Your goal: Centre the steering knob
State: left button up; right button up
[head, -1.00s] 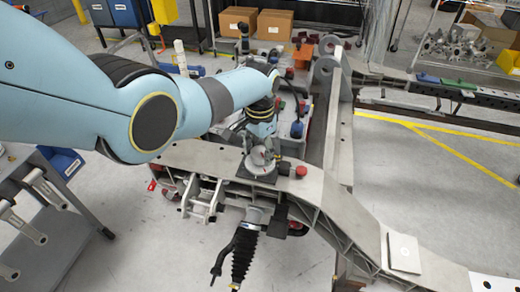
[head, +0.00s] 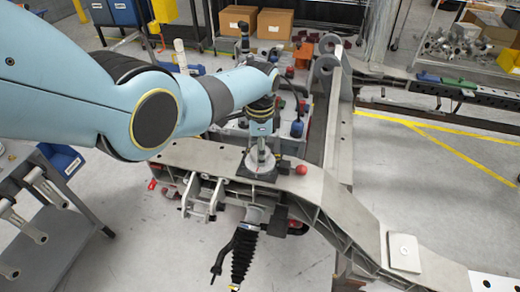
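My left arm reaches in from the left. Its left gripper (head: 261,143) points down over a round pale dial (head: 258,164) on a dark square plate on the grey chassis beam. The steering knob is probably at this dial, but the gripper hides its upper part. The fingers look close together just above the dial. I cannot tell whether they hold anything or touch it. A red ball (head: 301,169) sits on the beam right of the dial. My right gripper is not in view.
The chassis beam (head: 330,195) runs to the lower right and carries a pale square plate (head: 404,252). A black ribbed boot (head: 243,255) hangs below it. A grey cart (head: 50,215) stands at left. Open floor lies at right.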

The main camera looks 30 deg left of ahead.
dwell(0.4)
pick_arm(q)
jog(key=o, duration=1.2)
notch_tip(320, 180, up, 12)
